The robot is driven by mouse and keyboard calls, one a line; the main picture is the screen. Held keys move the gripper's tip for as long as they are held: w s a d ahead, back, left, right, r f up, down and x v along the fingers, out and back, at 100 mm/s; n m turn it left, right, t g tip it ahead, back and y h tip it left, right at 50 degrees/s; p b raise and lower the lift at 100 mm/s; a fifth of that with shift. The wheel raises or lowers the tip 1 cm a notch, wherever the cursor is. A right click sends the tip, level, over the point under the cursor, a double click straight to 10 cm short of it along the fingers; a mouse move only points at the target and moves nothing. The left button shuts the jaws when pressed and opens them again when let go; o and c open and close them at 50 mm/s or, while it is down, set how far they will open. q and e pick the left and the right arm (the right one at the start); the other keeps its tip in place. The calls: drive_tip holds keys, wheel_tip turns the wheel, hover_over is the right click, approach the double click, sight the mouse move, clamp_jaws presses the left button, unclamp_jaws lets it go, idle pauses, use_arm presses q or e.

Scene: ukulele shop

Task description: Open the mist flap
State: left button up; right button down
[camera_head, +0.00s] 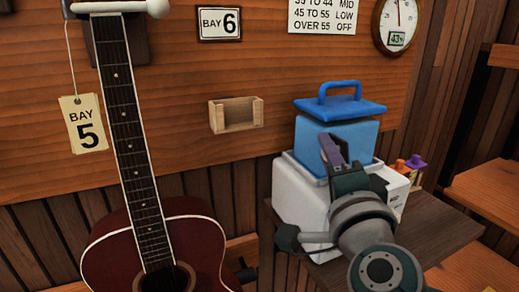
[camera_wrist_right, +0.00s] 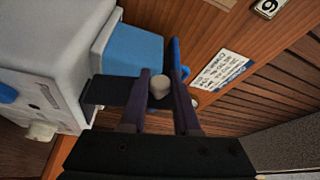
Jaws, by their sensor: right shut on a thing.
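The humidifier has a white body (camera_head: 297,190) and a blue tank (camera_head: 362,138) with a blue handled lid (camera_head: 345,107) on top. It stands on a dark wooden shelf, and the white body (camera_wrist_right: 50,55) also fills the left of the right wrist view. A dark flat plate (camera_wrist_right: 105,92), which looks like the mist flap, sticks out beside the blue tank (camera_wrist_right: 117,55). My right gripper (camera_head: 330,148) is in front of the tank. Its fingers are shut on a light grey knob (camera_wrist_right: 159,87) at the plate's end. The flap's hinge is not clear. My left gripper is not in view.
A dark red ukulele (camera_head: 115,235) hangs at the left with a bay 5 tag (camera_head: 83,123). A small wooden holder (camera_head: 236,114) is on the wall. Small orange and purple items (camera_head: 415,162) stand behind the humidifier. The dark shelf (camera_head: 440,230) has free room at right.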

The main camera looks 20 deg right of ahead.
idle(0.3)
drive_tip(key=d+r+m+g+p, duration=0.1)
drive_tip(key=p, duration=0.1)
drive_tip(key=shift+d+r+m+p, duration=0.1)
drive_tip(key=shift+r+m+p, duration=0.05)
drive_tip(key=shift+m+p, duration=0.15)
drive_tip(key=shift+w+d+m, duration=0.1)
drive_tip(key=shift+d+m, duration=0.15)
drive_tip(key=shift+m, duration=0.05)
drive_tip(key=shift+d, duration=0.1)
drive_tip(key=shift+f, duration=0.2)
drive_tip(key=c, duration=0.7)
unclamp_jaws()
drive_tip(key=shift+o, duration=0.2)
